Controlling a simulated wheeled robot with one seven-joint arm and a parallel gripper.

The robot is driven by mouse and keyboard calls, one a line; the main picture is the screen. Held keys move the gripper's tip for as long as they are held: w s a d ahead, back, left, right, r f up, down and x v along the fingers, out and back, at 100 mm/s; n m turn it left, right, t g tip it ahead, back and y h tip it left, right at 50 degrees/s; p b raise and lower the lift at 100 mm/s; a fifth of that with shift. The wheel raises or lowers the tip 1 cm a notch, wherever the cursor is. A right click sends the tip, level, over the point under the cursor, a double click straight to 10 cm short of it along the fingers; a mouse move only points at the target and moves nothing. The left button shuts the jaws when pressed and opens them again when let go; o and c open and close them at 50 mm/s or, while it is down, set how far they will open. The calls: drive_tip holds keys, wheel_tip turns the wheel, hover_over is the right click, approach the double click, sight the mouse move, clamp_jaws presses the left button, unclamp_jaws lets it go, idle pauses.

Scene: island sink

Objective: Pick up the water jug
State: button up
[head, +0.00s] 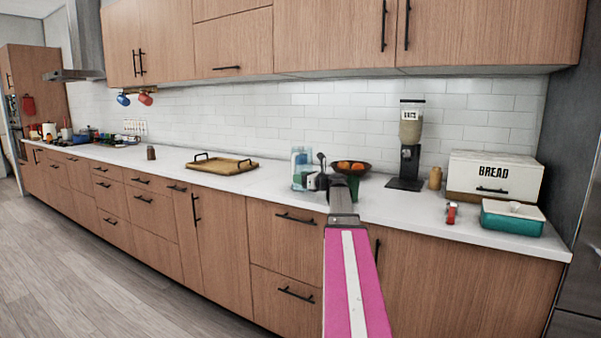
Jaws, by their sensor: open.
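A clear, light-blue container that looks like the water jug (298,160) stands upright on the white counter, near the middle of the head view. My gripper (309,181) is at its right side and covers part of it. The gripper is open. It is small in the picture, and I cannot tell whether its fingers are around the jug or only beside it, or whether they touch it. My pink and white arm reaches up to it from the lower right of centre.
Right of the jug are a dark bowl of oranges (350,167), a tall dispenser (410,145), a small jar (435,178), a bread box (493,178), a red item (451,213) and a teal box (513,222). A wooden tray (222,167) lies left, with clear counter between.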

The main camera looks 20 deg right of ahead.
drive_tip(key=shift+x, duration=3)
clamp_jaws()
